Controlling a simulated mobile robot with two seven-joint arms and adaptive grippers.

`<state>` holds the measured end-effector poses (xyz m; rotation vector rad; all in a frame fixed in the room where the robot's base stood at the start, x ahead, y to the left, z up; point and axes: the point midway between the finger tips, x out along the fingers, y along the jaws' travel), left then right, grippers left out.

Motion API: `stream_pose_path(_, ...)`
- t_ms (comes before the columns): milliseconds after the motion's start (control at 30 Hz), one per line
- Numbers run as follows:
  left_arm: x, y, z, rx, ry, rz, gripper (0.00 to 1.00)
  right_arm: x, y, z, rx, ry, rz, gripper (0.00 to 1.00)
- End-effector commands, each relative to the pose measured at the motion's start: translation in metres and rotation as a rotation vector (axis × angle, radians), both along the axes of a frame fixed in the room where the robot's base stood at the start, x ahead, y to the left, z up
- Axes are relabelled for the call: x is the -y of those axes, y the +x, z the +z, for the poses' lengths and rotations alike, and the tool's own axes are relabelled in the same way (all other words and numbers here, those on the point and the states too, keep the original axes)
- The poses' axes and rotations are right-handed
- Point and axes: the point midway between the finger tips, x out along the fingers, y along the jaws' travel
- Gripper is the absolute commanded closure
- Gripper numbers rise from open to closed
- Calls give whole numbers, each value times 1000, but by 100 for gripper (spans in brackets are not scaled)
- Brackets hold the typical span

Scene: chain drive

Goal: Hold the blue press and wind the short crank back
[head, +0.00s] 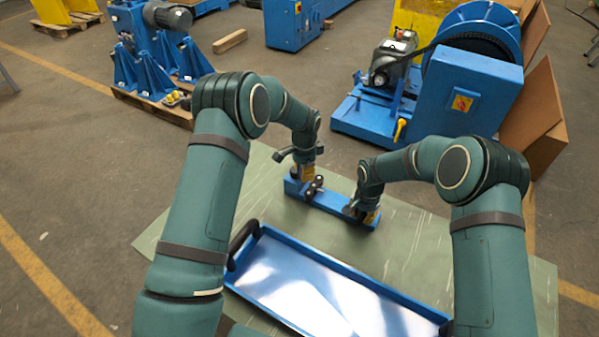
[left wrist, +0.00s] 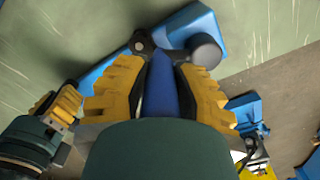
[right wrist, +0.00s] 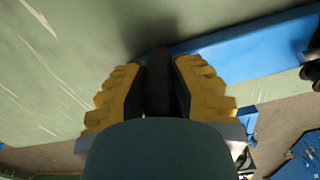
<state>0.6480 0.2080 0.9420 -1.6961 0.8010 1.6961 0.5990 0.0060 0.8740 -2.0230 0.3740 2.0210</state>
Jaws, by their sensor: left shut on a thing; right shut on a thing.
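A blue beam-like base (head: 335,204) lies on the green table, with dark round parts (head: 313,187) near its left end. My left gripper (head: 306,175) is at that end. In the left wrist view it is shut on an upright blue piece (left wrist: 161,88), which looks like the blue press. Dark rounded parts (left wrist: 204,50) sit just beyond its fingertips. My right gripper (head: 368,216) is at the base's right end. In the right wrist view it is shut on a dark grip (right wrist: 158,80), which looks like the short crank's handle.
A blue-rimmed tray (head: 335,290) with a shiny floor lies on the green table (head: 170,235), nearer to me than the base. It looks empty. A large blue machine (head: 465,90) stands on the floor beyond the table. The table left of the base is clear.

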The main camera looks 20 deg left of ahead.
Motion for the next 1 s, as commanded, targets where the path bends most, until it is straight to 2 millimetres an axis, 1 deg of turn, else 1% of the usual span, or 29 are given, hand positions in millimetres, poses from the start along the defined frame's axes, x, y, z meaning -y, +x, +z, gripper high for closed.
stream_pose_path(33,5,2,-1,2,-2,40,100,-2,-2,-2,-5,1,3,100)
stream_pose_path(100,7,5,-1,2,-2,105,100,-2,-2,-2,-5,1,2,100)
stream_pose_path(433,13,20,-1,2,-2,419,100,-2,-2,-1,-5,1,2,100)
stream_pose_path(1000,11,46,-1,1,-2,963,100,-1,-2,-1,-5,1,2,100)
